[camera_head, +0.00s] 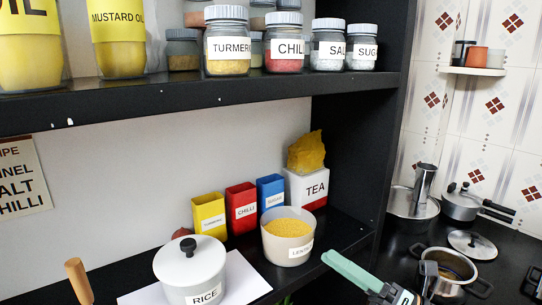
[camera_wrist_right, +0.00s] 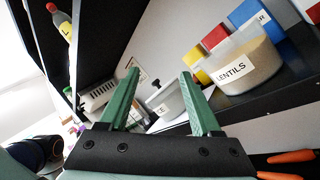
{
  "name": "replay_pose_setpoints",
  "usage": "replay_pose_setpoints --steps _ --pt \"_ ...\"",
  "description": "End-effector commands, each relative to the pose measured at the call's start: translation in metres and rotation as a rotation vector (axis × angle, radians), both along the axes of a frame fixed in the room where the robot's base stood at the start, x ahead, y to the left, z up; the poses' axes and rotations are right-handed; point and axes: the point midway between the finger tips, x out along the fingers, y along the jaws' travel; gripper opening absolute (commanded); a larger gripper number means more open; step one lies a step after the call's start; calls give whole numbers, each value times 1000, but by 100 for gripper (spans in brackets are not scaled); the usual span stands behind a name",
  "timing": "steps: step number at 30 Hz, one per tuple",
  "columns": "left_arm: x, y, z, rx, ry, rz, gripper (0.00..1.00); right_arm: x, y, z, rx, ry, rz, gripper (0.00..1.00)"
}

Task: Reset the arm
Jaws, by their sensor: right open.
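My right gripper (camera_head: 352,272) is at the lower right of the head view, in front of the shelf edge. In the right wrist view my right gripper (camera_wrist_right: 160,76) has its two green fingers spread apart with nothing held between them. The lidded rice pot (camera_head: 190,268) stands on the lower shelf; part of it shows behind the fingers in the right wrist view (camera_wrist_right: 170,102). The open lentils container (camera_head: 289,238) stands to its right and also shows in the right wrist view (camera_wrist_right: 250,62). My left gripper is not in view.
Yellow (camera_head: 209,215), red (camera_head: 241,207) and blue (camera_head: 271,192) boxes and a white tea box (camera_head: 307,188) stand behind the lentils. Labelled jars (camera_head: 284,47) line the upper shelf (camera_head: 200,104). A stove with pots (camera_head: 447,268) is at right. A wooden handle (camera_head: 78,280) rises at lower left.

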Motion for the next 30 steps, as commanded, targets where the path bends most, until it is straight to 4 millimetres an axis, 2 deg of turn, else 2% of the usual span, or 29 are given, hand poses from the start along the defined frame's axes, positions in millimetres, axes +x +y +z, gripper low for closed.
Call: replay_pose_setpoints --steps 1,5,8,11,12,15,18,21,23,30 --pt "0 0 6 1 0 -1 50 2 -5 -15 115 150 -28 65" --pt "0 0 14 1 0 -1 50 5 -26 -70 438 562 -127 65" --pt "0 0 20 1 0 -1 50 -6 -43 -130 689 889 -221 65" --pt "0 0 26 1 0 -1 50 -35 -56 -198 939 1210 -334 65" --pt "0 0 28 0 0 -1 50 -51 -59 -224 1035 1328 -382 65" --pt "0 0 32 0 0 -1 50 -96 -62 -280 1243 1581 -499 65" --pt "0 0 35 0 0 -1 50 -141 -59 -319 1407 1771 -605 65" --pt "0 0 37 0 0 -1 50 -175 -55 -343 1520 1897 -685 65" --pt "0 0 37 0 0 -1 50 -190 -53 -352 1563 1943 -718 65" --pt "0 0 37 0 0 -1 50 -190 -53 -352 1563 1943 -718 65"
